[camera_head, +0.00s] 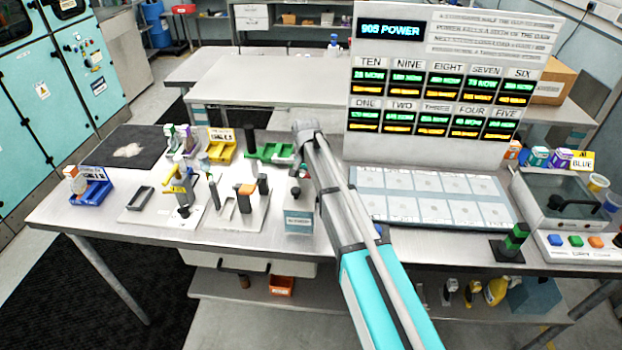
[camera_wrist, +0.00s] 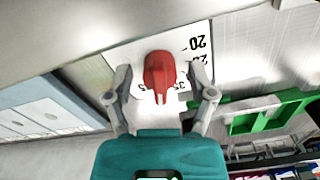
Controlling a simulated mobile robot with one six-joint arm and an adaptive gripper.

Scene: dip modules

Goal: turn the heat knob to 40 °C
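The heat knob (camera_wrist: 160,70) is red and sits on a white dial plate (camera_wrist: 200,28) in the wrist view. Its narrow end points down in that picture, between a partly covered mark at left and a mark that looks like 35 at right. A 20 shows upper right; other marks are partly hidden. My gripper (camera_wrist: 160,88) is open, with one finger on each side of the knob and a visible gap to it. In the head view my arm covers much of this area, and I cannot make out the knob clearly.
A green holder (camera_head: 270,152) stands left of my arm on the bench, and a labelled box (camera_head: 299,222) stands in front. A tall display panel (camera_head: 440,85) rises at right, with a tray of pale tiles (camera_head: 430,195) before it. Small stands crowd the bench's left.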

